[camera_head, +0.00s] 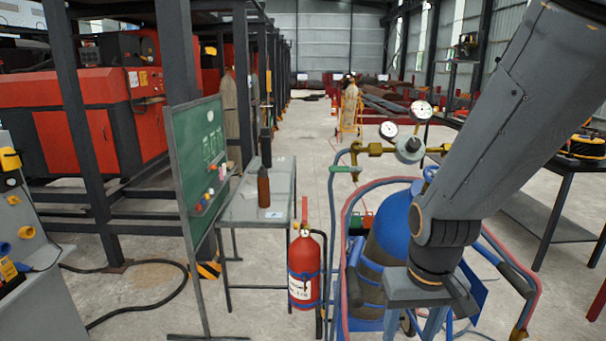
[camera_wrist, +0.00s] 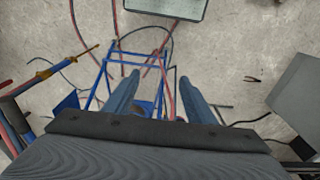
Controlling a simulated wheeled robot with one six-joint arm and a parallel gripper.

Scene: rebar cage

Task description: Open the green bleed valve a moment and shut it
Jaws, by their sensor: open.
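The green bleed valve (camera_head: 345,169) is a small green lever on the brass fitting at the left end of the regulator (camera_head: 408,149), above the gas cart in the head view. Two round white gauges (camera_head: 421,109) stand on the regulator. The blue cylinder (camera_head: 397,226) is partly hidden behind my arm. My gripper (camera_wrist: 159,78) is open and empty, pointing down over the cart's blue frame (camera_wrist: 93,93) in the wrist view. In the head view it is low and right of the valve, apart from it. I cannot make out the valve in the wrist view.
Red and blue hoses (camera_head: 347,217) loop around the cart. A red fire extinguisher (camera_head: 304,270) stands left of it. A green board (camera_head: 199,165) and grey table (camera_head: 250,207) are farther left. A dark bench (camera_head: 558,176) is right. Floor is open behind.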

